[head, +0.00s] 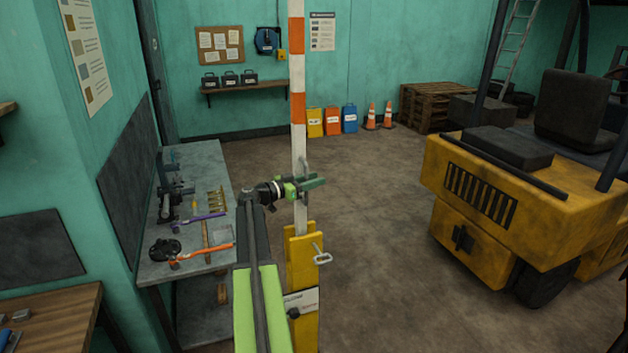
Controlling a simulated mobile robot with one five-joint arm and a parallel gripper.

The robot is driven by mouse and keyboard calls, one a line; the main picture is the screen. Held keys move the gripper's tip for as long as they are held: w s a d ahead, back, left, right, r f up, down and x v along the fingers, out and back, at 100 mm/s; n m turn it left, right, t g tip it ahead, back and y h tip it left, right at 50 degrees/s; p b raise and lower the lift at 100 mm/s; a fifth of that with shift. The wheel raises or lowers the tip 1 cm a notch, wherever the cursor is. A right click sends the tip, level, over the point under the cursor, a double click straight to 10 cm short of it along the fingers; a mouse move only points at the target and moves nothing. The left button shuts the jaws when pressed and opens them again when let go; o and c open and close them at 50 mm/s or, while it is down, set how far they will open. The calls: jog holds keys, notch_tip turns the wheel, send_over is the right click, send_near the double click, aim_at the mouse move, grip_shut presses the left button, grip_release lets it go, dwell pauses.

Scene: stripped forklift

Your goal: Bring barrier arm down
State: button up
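The barrier arm (298,130) is a white pole with orange bands. It stands upright above a yellow post (303,265), which has a white label and a small grey handle (322,255) at its right side. My gripper (313,184), with green fingers, is at the lower part of the pole, just above the post. Its fingers reach to the right across the pole. I cannot tell whether they are closed on the pole or only beside it. A small grey piece (304,167) shows at the pole just above the fingers.
A grey workbench (218,172) with tools stands at the left, close to my arm. A yellow stripped forklift (530,205) is at the right. The floor (370,190) between post and forklift is clear. Cones (371,117), coloured cans (332,122) and pallets (428,104) line the back wall.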

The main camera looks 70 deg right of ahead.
grip_shut()
dwell(1.3)
jog(key=shift+d+r+p, duration=0.15)
jog(key=shift+p, duration=0.15)
